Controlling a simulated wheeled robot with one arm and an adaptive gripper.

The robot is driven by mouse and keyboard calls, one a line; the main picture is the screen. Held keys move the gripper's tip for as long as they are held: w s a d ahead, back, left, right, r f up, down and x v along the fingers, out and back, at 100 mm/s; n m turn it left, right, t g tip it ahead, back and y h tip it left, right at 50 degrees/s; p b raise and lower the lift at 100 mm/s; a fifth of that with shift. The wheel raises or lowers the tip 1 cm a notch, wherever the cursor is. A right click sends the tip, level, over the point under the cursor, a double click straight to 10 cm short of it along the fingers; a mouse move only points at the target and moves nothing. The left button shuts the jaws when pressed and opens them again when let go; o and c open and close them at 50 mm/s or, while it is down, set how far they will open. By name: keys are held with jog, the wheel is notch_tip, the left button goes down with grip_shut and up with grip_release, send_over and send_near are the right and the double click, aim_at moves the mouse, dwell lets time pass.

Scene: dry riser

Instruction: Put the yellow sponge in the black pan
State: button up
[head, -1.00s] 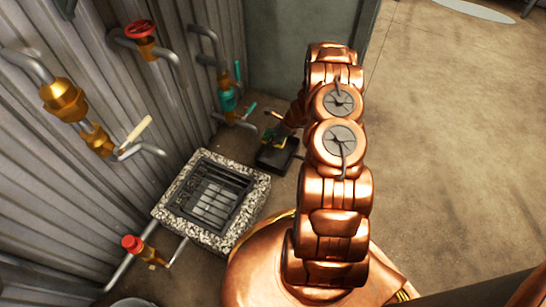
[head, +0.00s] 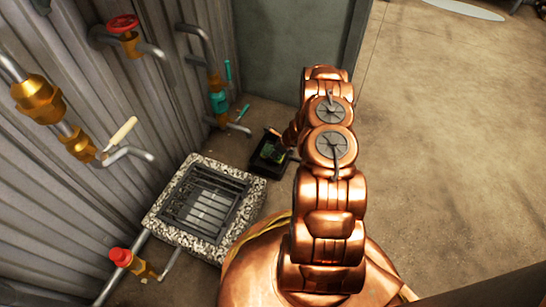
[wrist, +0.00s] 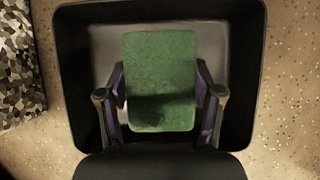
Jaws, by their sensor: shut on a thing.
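The black pan (head: 258,167) is on the floor beyond the drain, partly hidden by my arm; its dark wall (wrist: 78,70) surrounds the middle of the wrist view. A block with a green upper face (wrist: 160,75) is between my fingers, inside the pan's outline; this looks like the sponge, though no yellow side shows. It also appears as a green patch (head: 273,152) in the head view. My gripper (wrist: 162,98) is shut on it, one finger at each side. I cannot tell whether the block touches the pan floor.
A metal drain grate (head: 200,203) in a speckled stone frame lies left of the pan. Pipes with a red valve wheel (head: 123,23), a brass fitting (head: 38,99) and a red-capped valve (head: 121,257) line the corrugated wall. The floor at right is clear.

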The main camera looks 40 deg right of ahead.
jog(key=shift+f+b, duration=0.35)
jog(key=shift+f, duration=0.9)
jog(key=shift+f, duration=0.15)
jog(key=o, duration=1.3)
